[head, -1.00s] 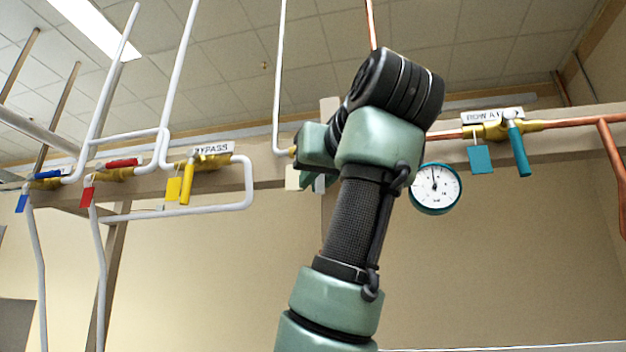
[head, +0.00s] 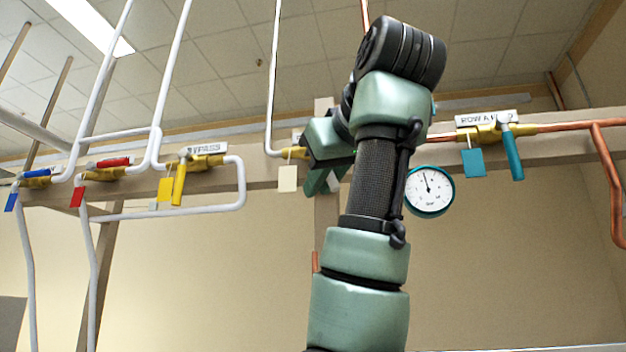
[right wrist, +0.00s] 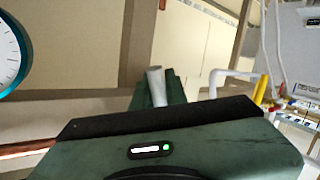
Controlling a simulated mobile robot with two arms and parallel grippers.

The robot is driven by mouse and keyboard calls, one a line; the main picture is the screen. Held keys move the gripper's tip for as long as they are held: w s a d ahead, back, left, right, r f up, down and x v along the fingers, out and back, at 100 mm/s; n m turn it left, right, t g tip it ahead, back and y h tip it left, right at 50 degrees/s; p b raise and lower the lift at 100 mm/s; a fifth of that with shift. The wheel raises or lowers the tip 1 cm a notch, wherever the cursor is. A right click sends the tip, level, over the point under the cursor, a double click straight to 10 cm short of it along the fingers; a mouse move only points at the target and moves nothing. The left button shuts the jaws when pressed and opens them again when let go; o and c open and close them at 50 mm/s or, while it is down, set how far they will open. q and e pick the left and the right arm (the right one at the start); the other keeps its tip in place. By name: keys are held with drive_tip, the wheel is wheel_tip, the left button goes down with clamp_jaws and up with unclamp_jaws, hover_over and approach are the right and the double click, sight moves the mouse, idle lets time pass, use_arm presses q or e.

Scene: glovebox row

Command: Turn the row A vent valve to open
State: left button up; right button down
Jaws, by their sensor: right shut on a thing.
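A brass valve (head: 297,152) with a white tag (head: 288,179) sits on the beam at the foot of a thin white pipe, mostly behind my right arm. Its label is almost wholly hidden, so I cannot read it. My right gripper (head: 326,180) is just right of the tag, shut on a white handle (head: 334,180). In the right wrist view the white handle (right wrist: 156,84) stands between the green fingers. The handle's angle to its pipe is hidden. My left gripper is not in view.
To the right, a teal-handled valve (head: 513,152) carries a label starting "ROW A", and a round gauge (head: 429,190) hangs close by my arm. To the left are the yellow-handled bypass valve (head: 179,183), a red-handled valve (head: 113,162) and a blue-handled valve (head: 37,173).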

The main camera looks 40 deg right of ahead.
drive_tip(key=shift+s+d+r+n+g+b, duration=0.1)
drive_tip(key=shift+s+d+n+g+b, duration=0.2)
drive_tip(key=shift+s+d+n+g, duration=0.35)
drive_tip(key=shift+w+a+n, duration=0.1)
drive_tip(key=shift+a+n, duration=0.1)
drive_tip(key=shift+n, duration=0.05)
drive_tip(key=c, duration=1.4)
unclamp_jaws()
drive_tip(key=shift+c, duration=0.2)
drive_tip(key=shift+r, duration=0.1)
drive_tip(key=shift+s+a+b, duration=0.2)
drive_tip(key=shift+s+b, duration=0.1)
drive_tip(key=shift+s, duration=0.15)
drive_tip(key=b+v, duration=0.1)
drive_tip(key=v, duration=0.5)
drive_tip(key=shift+s+r, duration=0.25)
drive_tip(key=shift+s, duration=0.05)
